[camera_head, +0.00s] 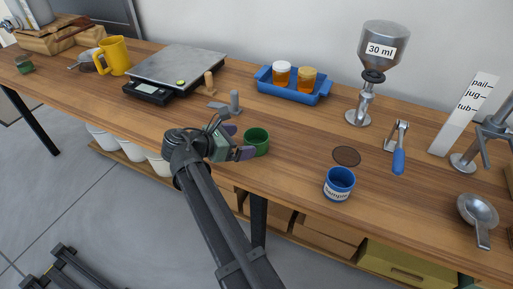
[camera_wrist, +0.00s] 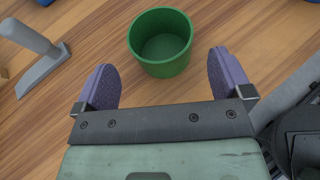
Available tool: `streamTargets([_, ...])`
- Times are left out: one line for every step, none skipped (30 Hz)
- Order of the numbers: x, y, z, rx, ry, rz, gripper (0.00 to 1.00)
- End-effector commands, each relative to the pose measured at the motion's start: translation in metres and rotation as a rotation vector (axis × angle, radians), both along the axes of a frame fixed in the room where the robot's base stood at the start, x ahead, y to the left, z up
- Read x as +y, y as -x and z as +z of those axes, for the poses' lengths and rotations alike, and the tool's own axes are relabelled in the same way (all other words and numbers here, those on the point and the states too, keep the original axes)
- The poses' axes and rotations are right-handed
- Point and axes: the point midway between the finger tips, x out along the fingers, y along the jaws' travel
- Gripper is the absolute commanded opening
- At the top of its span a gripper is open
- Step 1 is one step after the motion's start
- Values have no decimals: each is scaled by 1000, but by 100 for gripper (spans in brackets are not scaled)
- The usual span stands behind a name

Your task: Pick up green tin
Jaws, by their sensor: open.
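The green tin (camera_head: 257,142) stands upright on the wooden table near its front edge. In the wrist view the green tin (camera_wrist: 161,42) is open-topped and empty. My gripper (camera_head: 238,141) is open just left of the tin in the head view. In the wrist view, the purple fingers of my gripper (camera_wrist: 164,78) are spread apart, and the tin lies ahead of the gap between their tips. The fingers do not grip the tin. Whether a fingertip touches it cannot be told.
A grey tool (camera_head: 233,103) with an upright handle lies behind my gripper; it is left of the tin in the wrist view (camera_wrist: 36,52). A blue tray (camera_head: 293,89) with two jars is farther back. A blue labelled tin (camera_head: 339,184) stands right. Table between the tins is clear.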

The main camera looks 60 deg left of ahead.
Motion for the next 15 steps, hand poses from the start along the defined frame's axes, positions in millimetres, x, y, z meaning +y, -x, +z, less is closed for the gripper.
streamTargets([0, 0, 0, 0, 0, 0, 97])
streamTargets([0, -1, 0, 0, 0, 0, 97])
streamTargets([0, -4, -2, 0, 0, 0, 97])
streamTargets([0, -7, -5, 0, -1, -1, 97])
streamTargets([0, -11, -7, 0, -1, -1, 97])
streamTargets([0, -18, -11, 0, -1, -1, 97])
streamTargets([0, -23, -14, 0, 0, -2, 97])
streamTargets([0, -29, -17, 0, 0, -2, 97])
streamTargets([1, -36, -20, 0, 0, -2, 97])
streamTargets([1, -40, -21, 0, -1, -1, 97])
streamTargets([2, -44, -22, 0, -1, -1, 97])
streamTargets([2, -47, -22, 0, -1, -1, 97])
streamTargets([2, -48, -22, 0, -1, -1, 97])
streamTargets([2, -48, -21, 0, -1, 0, 97])
streamTargets([2, -48, -20, 0, 0, 0, 97])
